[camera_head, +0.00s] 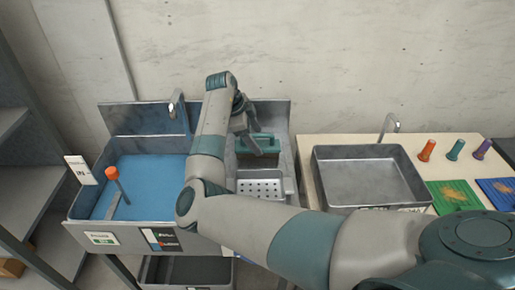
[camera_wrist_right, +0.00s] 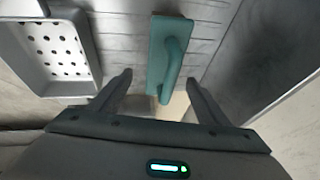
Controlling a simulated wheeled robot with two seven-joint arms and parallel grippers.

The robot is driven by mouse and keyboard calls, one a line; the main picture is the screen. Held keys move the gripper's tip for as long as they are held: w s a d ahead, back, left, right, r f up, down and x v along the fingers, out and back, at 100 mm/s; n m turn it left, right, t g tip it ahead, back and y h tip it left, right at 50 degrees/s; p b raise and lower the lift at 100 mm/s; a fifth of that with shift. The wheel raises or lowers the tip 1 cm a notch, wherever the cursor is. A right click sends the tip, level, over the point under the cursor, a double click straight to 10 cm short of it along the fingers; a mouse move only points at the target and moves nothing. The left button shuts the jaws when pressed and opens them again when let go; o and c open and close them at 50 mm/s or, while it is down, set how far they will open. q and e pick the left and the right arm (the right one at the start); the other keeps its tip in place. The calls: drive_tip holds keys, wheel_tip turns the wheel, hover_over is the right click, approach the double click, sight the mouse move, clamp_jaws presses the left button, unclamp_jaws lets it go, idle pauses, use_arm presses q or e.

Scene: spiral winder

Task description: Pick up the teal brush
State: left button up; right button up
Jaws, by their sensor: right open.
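The teal brush (camera_head: 264,143) lies in the right-hand compartment of the left sink, near its back. In the right wrist view the brush (camera_wrist_right: 158,50) shows as a flat teal block with a raised handle. My right gripper (camera_wrist_right: 160,92) is open, its two fingers apart with the brush's handle end near the gap between them. Nothing shows between the fingers as held. In the head view my right gripper (camera_head: 247,135) hangs over that compartment beside the brush and partly covers the area. My left gripper is not in view.
A white perforated tray (camera_head: 261,186) sits in front of the brush. The blue basin (camera_head: 155,178) on the left holds an orange-topped tool (camera_head: 113,175). An empty metal basin (camera_head: 370,178) stands right, beside orange, teal and purple upright items (camera_head: 456,150). Sink walls border the brush.

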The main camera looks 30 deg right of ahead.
sight(262, 145)
drive_tip(key=shift+d+f+p, duration=0.2)
drive_tip(key=shift+f+p, duration=0.05)
drive_tip(key=shift+p, duration=0.05)
drive_tip(key=p+x, duration=0.2)
drive_tip(key=x, duration=0.2)
drive_tip(key=shift+w+d+r, duration=0.1)
drive_tip(key=shift+d, duration=0.05)
drive_tip(key=shift+d+f, duration=0.1)
drive_tip(key=shift+f, duration=0.25)
drive_tip(key=shift+f, duration=0.2)
drive_tip(key=c, duration=1.2)
